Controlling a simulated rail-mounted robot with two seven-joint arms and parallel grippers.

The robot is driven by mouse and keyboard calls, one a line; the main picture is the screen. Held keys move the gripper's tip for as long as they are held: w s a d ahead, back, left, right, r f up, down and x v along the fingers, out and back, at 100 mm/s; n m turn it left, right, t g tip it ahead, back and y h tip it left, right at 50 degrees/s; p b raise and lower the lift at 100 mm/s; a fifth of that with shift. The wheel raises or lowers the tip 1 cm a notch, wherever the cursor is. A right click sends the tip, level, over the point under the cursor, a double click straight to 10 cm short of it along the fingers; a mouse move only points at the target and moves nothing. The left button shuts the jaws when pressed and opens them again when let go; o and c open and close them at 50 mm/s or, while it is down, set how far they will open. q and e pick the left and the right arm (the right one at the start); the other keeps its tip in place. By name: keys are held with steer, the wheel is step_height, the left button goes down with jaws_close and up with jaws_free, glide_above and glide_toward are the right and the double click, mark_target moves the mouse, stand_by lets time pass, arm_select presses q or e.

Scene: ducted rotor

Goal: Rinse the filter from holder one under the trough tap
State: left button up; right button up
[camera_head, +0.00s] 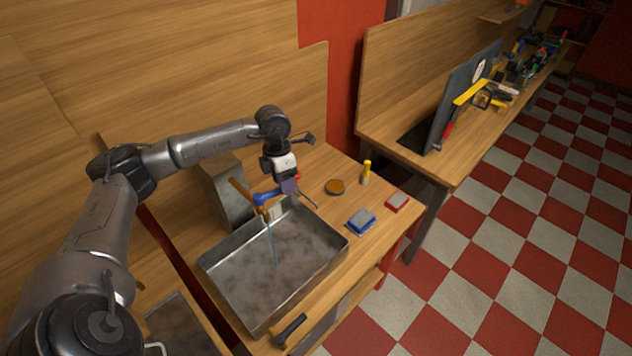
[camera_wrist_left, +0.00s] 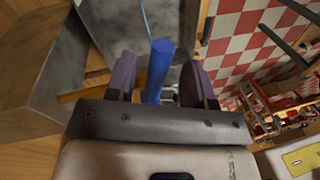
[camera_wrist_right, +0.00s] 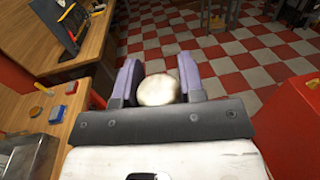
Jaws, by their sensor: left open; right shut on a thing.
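The metal trough (camera_head: 235,272) stands on the wooden bench in the head view. A brass tap (camera_head: 238,187) with a blue lever (camera_head: 266,197) is over its back edge, and a thin blue water stream (camera_head: 272,242) falls into the trough. My left gripper (camera_head: 284,188) is at the lever. In the left wrist view, its open fingers (camera_wrist_left: 159,75) stand either side of the blue lever (camera_wrist_left: 157,80). My right gripper (camera_wrist_right: 158,78) is shut on a round, whitish thing (camera_wrist_right: 158,91), which may be the filter. The right gripper is outside the head view. No holder is clearly identifiable.
A dark-headed tool (camera_head: 291,329) lies at the front edge. In the right wrist view, open checkered floor (camera_wrist_right: 235,50) lies beyond the gripper.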

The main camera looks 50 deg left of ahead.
arm_select(q)
step_height(320, 180, up, 11)
steer(key=a, duration=0.2)
steer(key=shift+w, duration=0.15)
steer(key=shift+a, duration=0.1)
